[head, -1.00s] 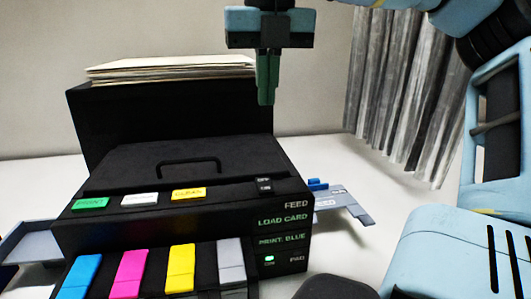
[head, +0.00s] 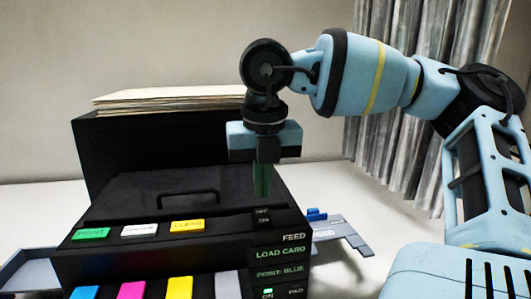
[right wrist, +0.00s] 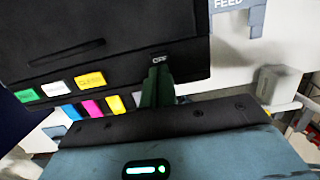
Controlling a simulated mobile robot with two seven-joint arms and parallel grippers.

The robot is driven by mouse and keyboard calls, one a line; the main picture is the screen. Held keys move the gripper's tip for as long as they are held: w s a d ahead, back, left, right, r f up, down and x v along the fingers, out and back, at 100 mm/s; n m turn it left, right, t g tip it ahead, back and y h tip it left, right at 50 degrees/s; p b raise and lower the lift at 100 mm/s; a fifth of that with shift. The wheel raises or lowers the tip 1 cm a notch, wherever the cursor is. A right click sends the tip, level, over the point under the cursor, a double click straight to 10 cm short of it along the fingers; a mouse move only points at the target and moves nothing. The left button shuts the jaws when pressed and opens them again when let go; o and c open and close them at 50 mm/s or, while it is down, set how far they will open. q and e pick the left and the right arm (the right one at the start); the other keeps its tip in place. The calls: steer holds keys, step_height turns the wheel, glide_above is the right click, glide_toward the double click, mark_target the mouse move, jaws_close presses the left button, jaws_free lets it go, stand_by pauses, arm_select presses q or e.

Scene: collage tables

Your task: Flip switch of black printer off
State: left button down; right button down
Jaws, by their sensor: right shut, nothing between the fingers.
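The black printer (head: 130,196) stands on a white table with its top panel facing me. Its small black switch (head: 262,217), marked OFF and ON, sits at the right end of the top front edge. In the right wrist view the OFF label of the switch (right wrist: 160,59) shows just beyond the fingertips. My right gripper (head: 263,194) points down, shut and empty, with its green fingers just above the switch; I cannot tell whether they touch it. The green fingers also show in the right wrist view (right wrist: 157,82). A green light (head: 268,291) glows on the front panel. My left gripper is out of view.
Green, white and yellow buttons (head: 187,226) line the top edge left of the switch. Coloured cartridges (head: 131,290) sit below. Paper (head: 170,99) lies in the rear feeder. A grey tray (head: 338,236) juts out right. A curtain (head: 385,110) hangs behind.

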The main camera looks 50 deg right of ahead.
mark_target(262, 212)
steer(key=shift+w+d+f, duration=0.1)
steer(key=shift+f, duration=0.75)
steer(key=shift+w+d+f, duration=0.1)
steer(key=shift+f, duration=0.7)
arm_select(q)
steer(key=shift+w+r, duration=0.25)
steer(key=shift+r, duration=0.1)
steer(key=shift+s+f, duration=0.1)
arm_select(e)
steer(key=shift+w+d+f+g+y+b, duration=0.1)
steer(key=shift+w+f+g+y+b, duration=0.15)
steer(key=shift+f+g, duration=0.3)
steer(key=shift+s+r, duration=0.15)
steer(key=shift+s, duration=0.05)
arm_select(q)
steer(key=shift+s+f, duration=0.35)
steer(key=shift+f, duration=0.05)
